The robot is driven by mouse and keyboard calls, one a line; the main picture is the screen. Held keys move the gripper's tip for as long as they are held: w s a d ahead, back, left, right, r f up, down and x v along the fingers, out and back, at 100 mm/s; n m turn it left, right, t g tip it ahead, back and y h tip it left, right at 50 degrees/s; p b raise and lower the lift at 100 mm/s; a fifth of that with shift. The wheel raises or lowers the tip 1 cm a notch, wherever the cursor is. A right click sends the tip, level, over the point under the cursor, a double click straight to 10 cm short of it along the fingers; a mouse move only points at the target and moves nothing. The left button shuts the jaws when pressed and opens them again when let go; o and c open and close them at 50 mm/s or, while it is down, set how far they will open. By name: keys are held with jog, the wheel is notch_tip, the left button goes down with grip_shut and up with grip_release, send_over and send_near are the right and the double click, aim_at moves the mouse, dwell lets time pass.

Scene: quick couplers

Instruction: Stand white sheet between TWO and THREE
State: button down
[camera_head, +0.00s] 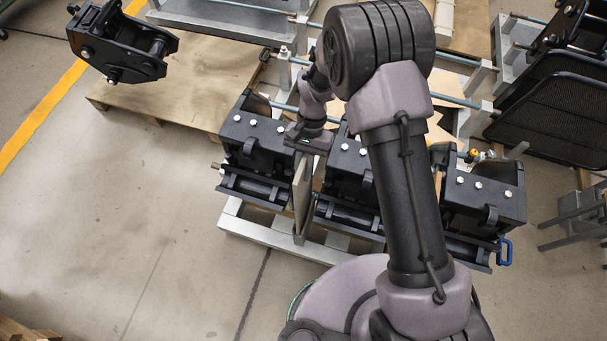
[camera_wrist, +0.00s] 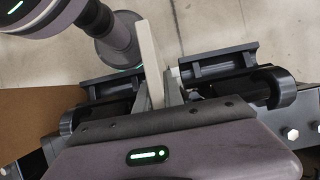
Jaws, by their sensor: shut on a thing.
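A pale, thin sheet (camera_head: 302,198) stands on edge, roughly upright, in the gap between the left coupler (camera_head: 254,150) and the middle coupler (camera_head: 348,180). A third black coupler (camera_head: 483,200) is at the right of the row. No TWO or THREE label is readable. My gripper (camera_head: 306,147) is above the gap, shut on the sheet's upper part. In the wrist view the sheet (camera_wrist: 151,52) runs out from between my gripper's fingers (camera_wrist: 160,93), with coupler parts on both sides. Whether its lower edge touches the rack cannot be told.
The couplers sit on a light metal rack (camera_head: 262,238) with rods behind. My arm covers part of the middle and right couplers. A wooden pallet (camera_head: 190,85) lies behind, with another black coupler (camera_head: 122,45) at upper left. The floor at left is clear.

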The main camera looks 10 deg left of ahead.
jog(key=shift+w+f, duration=0.1)
jog(key=shift+f, duration=0.65)
jog(key=c, duration=1.5)
grip_release()
jog(key=shift+o, duration=0.2)
